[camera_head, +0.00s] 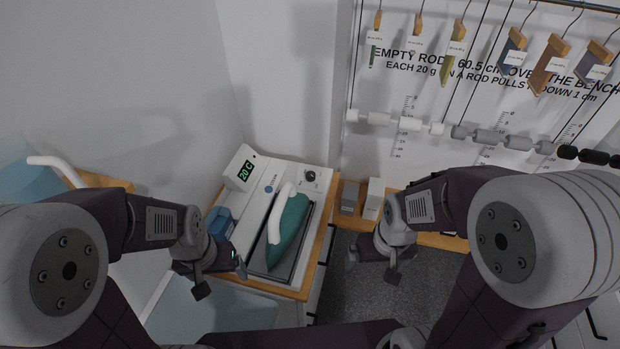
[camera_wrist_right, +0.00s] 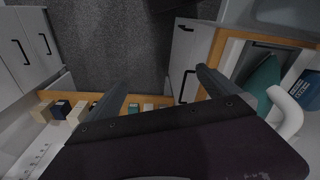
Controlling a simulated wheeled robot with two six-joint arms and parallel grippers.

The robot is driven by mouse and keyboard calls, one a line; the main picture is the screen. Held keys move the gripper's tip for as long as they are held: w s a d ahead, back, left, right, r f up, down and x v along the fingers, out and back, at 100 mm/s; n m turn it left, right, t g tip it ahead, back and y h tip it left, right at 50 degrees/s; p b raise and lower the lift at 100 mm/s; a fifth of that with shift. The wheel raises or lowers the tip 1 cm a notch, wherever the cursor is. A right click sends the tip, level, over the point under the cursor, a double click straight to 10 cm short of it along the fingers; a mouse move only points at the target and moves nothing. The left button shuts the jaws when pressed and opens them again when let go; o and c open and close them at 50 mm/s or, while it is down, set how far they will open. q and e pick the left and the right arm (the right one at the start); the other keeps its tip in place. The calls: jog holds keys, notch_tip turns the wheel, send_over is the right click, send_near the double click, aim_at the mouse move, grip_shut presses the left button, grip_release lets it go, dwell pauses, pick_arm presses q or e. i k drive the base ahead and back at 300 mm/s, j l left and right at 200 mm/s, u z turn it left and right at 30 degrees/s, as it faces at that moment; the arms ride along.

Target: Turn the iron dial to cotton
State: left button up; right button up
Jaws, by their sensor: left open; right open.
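The teal iron (camera_head: 290,228) with a white handle (camera_head: 277,213) rests on the white ironing station at the middle of the head view. A dark round dial (camera_head: 310,176) sits on the station's back panel, right of a green display (camera_head: 246,170) reading 20 C. The dial's marks are too small to read. My left gripper (camera_head: 221,281) is open and empty, left of the iron. My right gripper (camera_head: 373,268) is open and empty, right of the station over the grey floor. The right wrist view shows the teal iron (camera_wrist_right: 263,82) at its right edge, apart from my fingers.
A blue block (camera_head: 220,222) stands on the station's left side. Small pale boxes (camera_head: 374,198) stand on the wooden ledge right of the station. Several tags and weighted rods hang on the back wall (camera_head: 400,118). Grey floor (camera_head: 345,300) lies open below my right gripper.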

aim_at(310, 176)
jog(key=i+l+u, duration=0.15)
jog(key=l+u, duration=0.3)
jog(key=i+l+u, duration=0.1)
jog(key=l+u, duration=0.35)
jog(key=l, duration=0.15)
jog(key=l+u, duration=0.45)
jog(key=k+l, duration=0.05)
jog(key=l, duration=0.05)
